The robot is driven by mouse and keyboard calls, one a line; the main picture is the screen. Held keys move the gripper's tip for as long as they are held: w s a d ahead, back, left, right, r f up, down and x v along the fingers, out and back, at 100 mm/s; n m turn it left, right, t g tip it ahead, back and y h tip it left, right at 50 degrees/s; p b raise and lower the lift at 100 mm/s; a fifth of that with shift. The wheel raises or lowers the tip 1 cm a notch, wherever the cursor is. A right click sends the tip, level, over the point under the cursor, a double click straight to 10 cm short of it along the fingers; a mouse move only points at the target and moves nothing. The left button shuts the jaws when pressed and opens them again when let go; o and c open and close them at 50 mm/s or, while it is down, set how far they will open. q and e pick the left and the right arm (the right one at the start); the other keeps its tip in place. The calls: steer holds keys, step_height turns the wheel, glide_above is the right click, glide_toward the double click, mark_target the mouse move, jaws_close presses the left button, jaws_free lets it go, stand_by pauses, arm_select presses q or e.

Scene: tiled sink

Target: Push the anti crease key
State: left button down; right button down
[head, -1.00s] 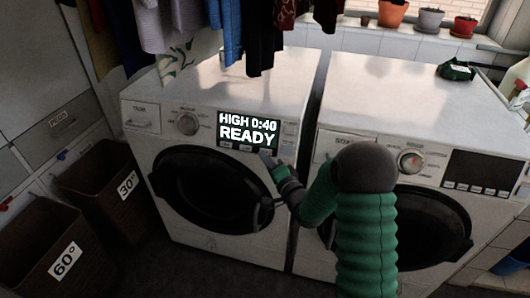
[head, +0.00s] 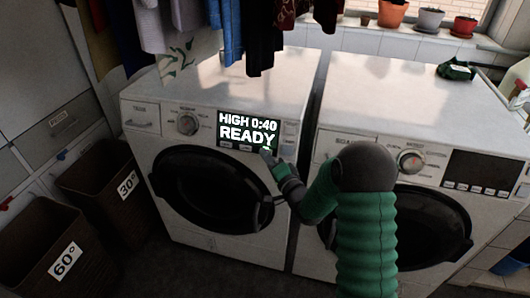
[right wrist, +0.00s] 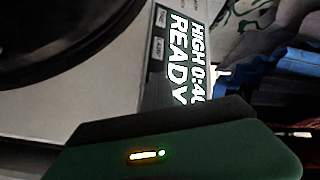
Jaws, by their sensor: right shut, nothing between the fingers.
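The left machine (head: 215,165) has a lit display (head: 248,130) reading "HIGH 0:40 READY". A row of small keys (head: 226,145) runs along the display's lower edge; their labels are too small to read in the head view. My right gripper (head: 266,154) is shut and empty, its tip at the right end of this key row, covering part of it. I cannot tell whether it touches a key. The right wrist view shows the display (right wrist: 186,55) sideways and two keys (right wrist: 158,47) beside it; my gripper body hides the rest. My left gripper is out of view.
A round black door (head: 205,190) lies below the panel. A second machine (head: 400,120) stands on the right. Clothes (head: 260,35) hang above the left machine's top. Two baskets (head: 105,185) marked 30° and 60° stand on the left.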

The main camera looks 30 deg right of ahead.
steer(key=shift+s+a+r, duration=0.2)
steer(key=shift+s+a, duration=0.15)
steer(key=shift+a, duration=0.05)
steer(key=shift+a+p, duration=0.1)
steer(key=shift+p, duration=0.2)
steer(key=shift+s+a+r+p, duration=0.25)
steer(key=shift+s+a+r, duration=0.05)
steer(key=shift+s+a, duration=0.35)
steer(key=shift+s+a+r+p, duration=0.35)
steer(key=shift+s+a, duration=0.25)
steer(key=shift+a, duration=0.15)
steer(key=shift+s+a+r+p, duration=0.2)
steer(key=shift+s+a+r, duration=0.1)
steer(key=shift+s+a, duration=0.35)
steer(key=shift+w, duration=0.1)
